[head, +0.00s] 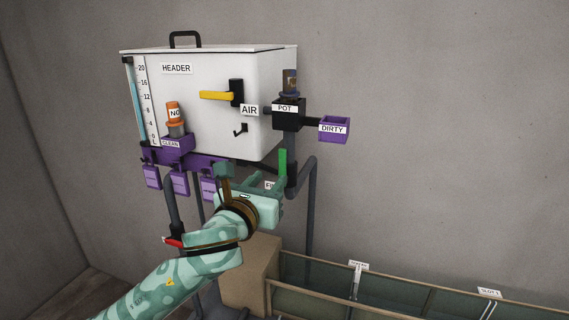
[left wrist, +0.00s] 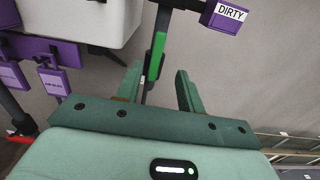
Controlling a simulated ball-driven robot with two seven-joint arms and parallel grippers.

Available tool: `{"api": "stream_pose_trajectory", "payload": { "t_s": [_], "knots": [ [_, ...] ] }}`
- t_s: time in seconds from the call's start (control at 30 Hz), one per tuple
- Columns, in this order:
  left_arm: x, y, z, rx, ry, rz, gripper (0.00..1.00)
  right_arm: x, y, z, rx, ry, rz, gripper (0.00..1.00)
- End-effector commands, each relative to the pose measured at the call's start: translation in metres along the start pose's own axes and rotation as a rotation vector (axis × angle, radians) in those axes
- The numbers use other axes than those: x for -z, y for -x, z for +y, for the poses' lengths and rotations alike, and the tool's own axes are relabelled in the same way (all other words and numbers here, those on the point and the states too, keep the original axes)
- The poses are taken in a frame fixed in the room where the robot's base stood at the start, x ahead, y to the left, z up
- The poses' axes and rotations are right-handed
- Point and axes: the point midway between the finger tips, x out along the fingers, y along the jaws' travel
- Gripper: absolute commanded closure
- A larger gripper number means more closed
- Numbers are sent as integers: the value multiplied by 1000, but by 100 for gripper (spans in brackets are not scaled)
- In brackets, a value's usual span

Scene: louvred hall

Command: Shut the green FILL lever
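The green FILL lever (head: 282,163) stands upright on the dark pipe at the header tank's lower right corner. Its label (head: 269,185) is mostly hidden behind my left gripper (head: 274,182). In the left wrist view the green lever (left wrist: 155,55) shows beyond the fingertips, in the gap between the two fingers, nearer the left one. My left gripper (left wrist: 159,72) is open, with nothing held between the fingers. I cannot tell whether a finger touches the lever. My right gripper is in neither view.
The white header tank (head: 195,80) has a yellow AIR lever (head: 216,96). A black POT box (head: 289,113) and purple DIRTY holder (head: 334,129) stick out above right. Purple tags (head: 180,183) hang left. A red handle (head: 173,241) is beside my arm; a trough (head: 400,300) lies below.

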Motion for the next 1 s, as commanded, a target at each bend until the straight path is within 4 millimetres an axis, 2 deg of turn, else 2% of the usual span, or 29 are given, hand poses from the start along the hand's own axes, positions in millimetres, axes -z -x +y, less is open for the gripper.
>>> {"api": "stream_pose_trajectory", "payload": {
  "t_s": [0.5, 0.6, 1.0],
  "knots": [
    [0, -70, 0, -1, 3, 0, 62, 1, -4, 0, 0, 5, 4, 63],
    [4, -84, 0, -1, 5, -1, 62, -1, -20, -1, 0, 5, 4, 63],
    [-1, -92, 0, -1, 3, 0, 62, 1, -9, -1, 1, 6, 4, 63]
  ]
}}
